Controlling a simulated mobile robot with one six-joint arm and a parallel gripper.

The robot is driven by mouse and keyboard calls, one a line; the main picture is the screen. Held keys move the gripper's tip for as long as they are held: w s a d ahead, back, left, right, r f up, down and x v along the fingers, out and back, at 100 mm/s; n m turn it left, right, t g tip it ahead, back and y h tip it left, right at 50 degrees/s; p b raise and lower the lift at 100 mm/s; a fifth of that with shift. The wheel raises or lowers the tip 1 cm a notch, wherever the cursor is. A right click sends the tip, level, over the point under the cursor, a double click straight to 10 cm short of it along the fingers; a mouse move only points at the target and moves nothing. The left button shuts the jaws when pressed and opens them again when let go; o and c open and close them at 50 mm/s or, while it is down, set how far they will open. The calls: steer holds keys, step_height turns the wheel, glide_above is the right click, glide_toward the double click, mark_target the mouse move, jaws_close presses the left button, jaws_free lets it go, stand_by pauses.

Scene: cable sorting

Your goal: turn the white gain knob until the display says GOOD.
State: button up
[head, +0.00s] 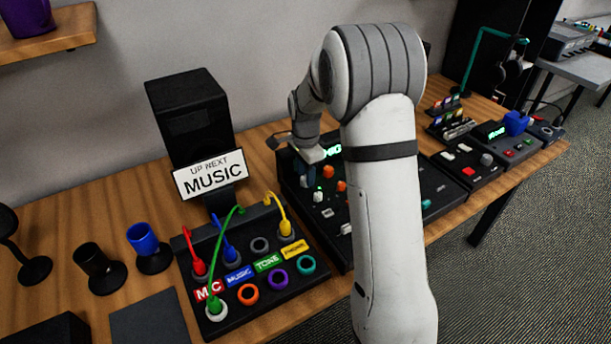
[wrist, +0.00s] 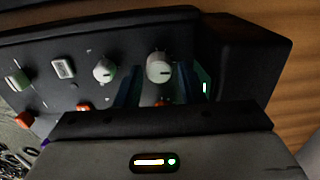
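The black mixer panel (head: 292,188) carries orange and white knobs. In the wrist view, a white knob (wrist: 158,67) with a dark pointer mark sits between the two fingers of my gripper (wrist: 165,88), with gaps on both sides. A second white knob (wrist: 103,71) is left of the fingers. I cannot read which one is gain. In the head view, my gripper (head: 308,176) points down at the panel's back left part. The green display (head: 331,151) shows "HIG"; my arm hides the rest.
A patch box (head: 240,302) with red, blue, green and yellow cables stands left of the panel. A black speaker (head: 190,112) with a "MUSIC" sign (head: 211,176) stands behind it.

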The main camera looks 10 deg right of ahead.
steer(key=shift+f, duration=0.55)
steer(key=c, duration=0.7)
steer(key=n, duration=0.4)
steer(key=shift+n, duration=0.4)
steer(key=o, duration=0.7)
steer(key=shift+r, duration=0.1)
steer(key=shift+r+p, duration=0.55)
steer(key=shift+r, duration=3.3)
